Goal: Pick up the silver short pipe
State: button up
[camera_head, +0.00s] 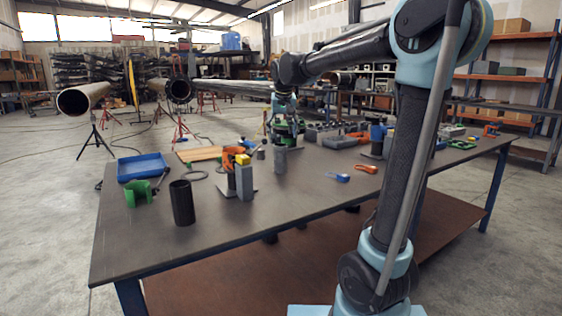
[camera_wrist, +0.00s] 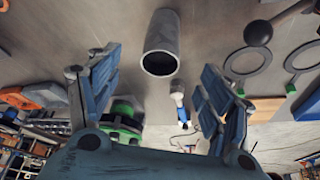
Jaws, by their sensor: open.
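The silver short pipe (camera_head: 280,159) stands upright on the table, right of a grey block with a yellow top. In the wrist view, the pipe (camera_wrist: 161,32) is at the top centre, with its open round end facing the camera. My gripper (camera_head: 284,128) is just above or behind the pipe in the head view; the exact gap is hard to tell. In the wrist view, my gripper (camera_wrist: 160,62) has its two blue-grey fingers spread wide, one on each side of the pipe's line. Nothing is between the fingers in their grip, and they appear apart from the pipe.
The table (camera_head: 230,222) also holds a dark pipe (camera_head: 183,203), a green part (camera_head: 138,193), a blue tray (camera_head: 122,170) and the yellow-topped block (camera_head: 244,184) close to the silver pipe. Orange clamps (camera_head: 366,169) lie to the right. The table's front middle is clear.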

aim_at(281, 146)
jog(key=x, duration=1)
jog(key=shift+f, duration=0.1)
jog(key=shift+w+x, duration=0.15)
jog(key=shift+x, duration=1.2)
jog(key=shift+w+x, duration=0.1)
jog(key=shift+x, duration=1.3)
jog(key=shift+a, duration=0.15)
jog(key=c, duration=1.4)
